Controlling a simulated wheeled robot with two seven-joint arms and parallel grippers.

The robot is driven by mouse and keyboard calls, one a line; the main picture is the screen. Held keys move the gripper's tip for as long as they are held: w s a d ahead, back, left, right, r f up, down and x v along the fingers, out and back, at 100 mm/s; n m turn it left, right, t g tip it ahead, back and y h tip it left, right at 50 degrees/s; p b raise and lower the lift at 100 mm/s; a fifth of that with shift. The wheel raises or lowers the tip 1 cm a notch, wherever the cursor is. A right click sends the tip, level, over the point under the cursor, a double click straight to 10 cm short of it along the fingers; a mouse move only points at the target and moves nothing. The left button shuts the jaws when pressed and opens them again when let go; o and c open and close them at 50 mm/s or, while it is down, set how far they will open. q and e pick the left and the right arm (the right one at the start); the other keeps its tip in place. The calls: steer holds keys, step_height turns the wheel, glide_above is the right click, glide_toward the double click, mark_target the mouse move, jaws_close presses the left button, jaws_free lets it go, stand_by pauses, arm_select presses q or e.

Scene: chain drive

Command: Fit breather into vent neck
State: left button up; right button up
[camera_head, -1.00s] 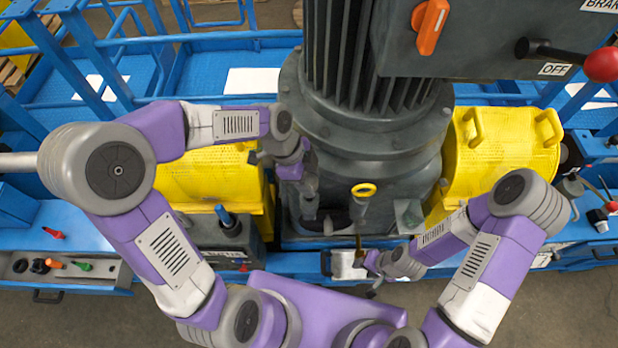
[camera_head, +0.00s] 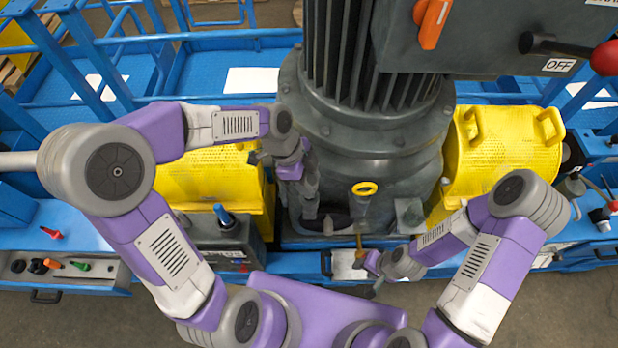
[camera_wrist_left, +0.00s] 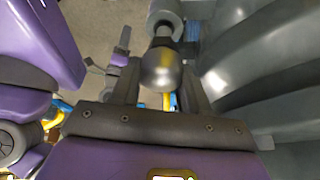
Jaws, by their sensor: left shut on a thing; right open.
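The breather (camera_wrist_left: 165,70) is a grey, rounded metal piece. In the left wrist view it sits between the two dark fingers of my left gripper (camera_wrist_left: 158,88), which is shut on it. A grey cylinder with a darker collar (camera_wrist_left: 163,22) lies just beyond it; I cannot tell whether they touch. In the head view my left gripper (camera_head: 310,212) points down at the front of the dark gear housing, and a small pale tip (camera_head: 328,225) shows beside it. The vent neck cannot be made out with certainty. My right gripper (camera_head: 366,264) is open, low in front of the housing.
The grey motor and gear housing (camera_head: 385,140) stands in the middle. A lever with a red knob (camera_head: 605,61) juts out at upper right. A tray of small parts (camera_head: 60,275) is at left.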

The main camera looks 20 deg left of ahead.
arm_select(q)
steer(key=shift+f+b, duration=1.4)
steer(key=shift+f, duration=0.25)
steer(key=o, duration=1.2)
steer(key=shift+c, duration=0.2)
steer(key=v, duration=0.7)
steer(key=shift+r, duration=0.3)
steer(key=shift+a, duration=0.1)
